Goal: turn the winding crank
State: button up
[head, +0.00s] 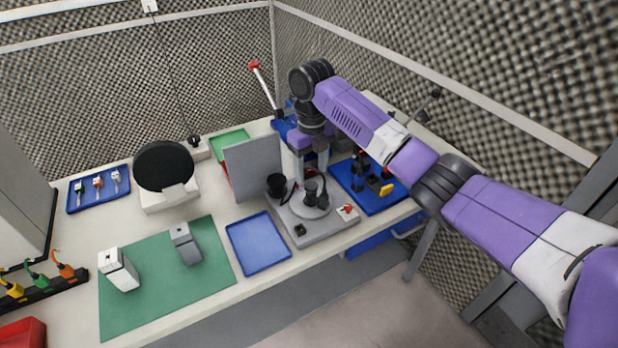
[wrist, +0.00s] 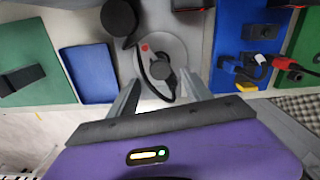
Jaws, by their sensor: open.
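My gripper (head: 310,172) is open and points down above a grey device (head: 325,228) with a pale round disc. A black knob-like part (head: 311,190) with a dark cable or arm stands on the disc. In the wrist view this black part (wrist: 160,70) lies between and beyond my open fingers (wrist: 160,92), with a black loop beside it; I see no contact. A dark lever with a crank-like end (head: 428,101) stands at the table's right back edge. I cannot tell for sure which part is the winding crank.
A grey upright panel (head: 252,165) stands left of my gripper. A red-knobbed lever (head: 254,66) rises behind it. A blue mat (head: 376,205) with black and yellow parts lies right. A blue tray (head: 258,244) in front is empty. A black disc (head: 164,165) stands farther left.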

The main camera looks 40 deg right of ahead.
aim_at(311, 185)
jog(key=shift+f+p, duration=0.35)
jog(key=shift+f, duration=1.9)
grip_shut()
jog(key=shift+r+m, duration=0.1)
jog(key=shift+m, duration=0.5)
